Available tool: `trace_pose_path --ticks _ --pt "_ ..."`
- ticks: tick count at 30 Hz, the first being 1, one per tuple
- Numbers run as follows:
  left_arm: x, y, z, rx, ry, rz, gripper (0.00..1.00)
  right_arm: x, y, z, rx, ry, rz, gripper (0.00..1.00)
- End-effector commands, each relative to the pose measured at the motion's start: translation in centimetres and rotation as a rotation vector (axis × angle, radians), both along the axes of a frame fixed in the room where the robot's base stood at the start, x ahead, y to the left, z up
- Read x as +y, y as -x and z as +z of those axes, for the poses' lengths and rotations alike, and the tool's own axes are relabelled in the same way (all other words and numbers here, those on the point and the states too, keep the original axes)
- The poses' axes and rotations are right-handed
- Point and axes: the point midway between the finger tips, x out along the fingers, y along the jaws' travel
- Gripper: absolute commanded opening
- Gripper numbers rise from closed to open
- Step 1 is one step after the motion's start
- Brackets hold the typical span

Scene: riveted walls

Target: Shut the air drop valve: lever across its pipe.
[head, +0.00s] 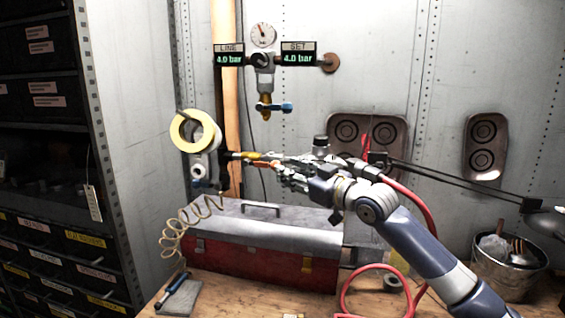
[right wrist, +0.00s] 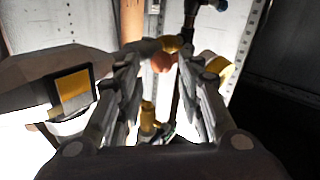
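In the head view a yellow-brass fitting (head: 246,156) sits at the dark drop pipe, just left of my right gripper (head: 268,166). An orange piece shows at the fingertips. In the right wrist view, the yellow fitting (right wrist: 172,44) and a rounded orange piece (right wrist: 161,63) lie beyond the fingers of my right gripper (right wrist: 158,72). Those fingers are apart, with a clear gap between them. Whether they touch the fitting, and the drop lever's exact angle, I cannot tell. A separate blue-handled valve (head: 284,107), handle sideways, hangs below the regulator. My left gripper is not in view.
A gauge (head: 263,35) and two 4.0 bar displays sit above. A yellow ring (head: 181,132) hangs left of the drop. A red toolbox (head: 255,267) with grey lid stands below on the wooden bench. A coiled hose (head: 172,238) hangs at its left; a bucket (head: 509,275) stands right.

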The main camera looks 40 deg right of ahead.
Motion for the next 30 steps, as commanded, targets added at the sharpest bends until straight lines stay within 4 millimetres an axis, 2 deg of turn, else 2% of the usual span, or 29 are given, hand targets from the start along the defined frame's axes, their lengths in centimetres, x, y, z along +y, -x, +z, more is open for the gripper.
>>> trace_pose_path --ticks 1,4,9,21,24,26,30 --pt "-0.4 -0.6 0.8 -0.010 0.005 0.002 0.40 0.1 -0.6 0.5 -0.003 -0.002 0.000 0.34" --pt "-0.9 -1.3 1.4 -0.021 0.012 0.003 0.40 0.3 -1.8 0.4 -0.001 -0.002 0.001 0.34" --pt "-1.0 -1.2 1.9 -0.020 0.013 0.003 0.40 0.4 -3.2 0.3 -0.001 -0.001 0.001 0.34" --pt "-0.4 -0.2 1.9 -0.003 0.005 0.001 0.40 0.6 -3.7 0.0 0.000 0.003 0.002 0.34" --pt "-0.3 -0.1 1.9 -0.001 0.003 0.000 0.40 0.5 -3.7 0.0 0.000 0.002 0.002 0.11" --pt "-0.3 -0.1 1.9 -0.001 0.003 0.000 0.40 0.6 -3.7 0.0 0.000 0.002 0.002 0.00" --pt "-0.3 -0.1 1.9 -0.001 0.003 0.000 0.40 0.6 -3.7 -0.1 0.000 0.002 0.002 0.00"
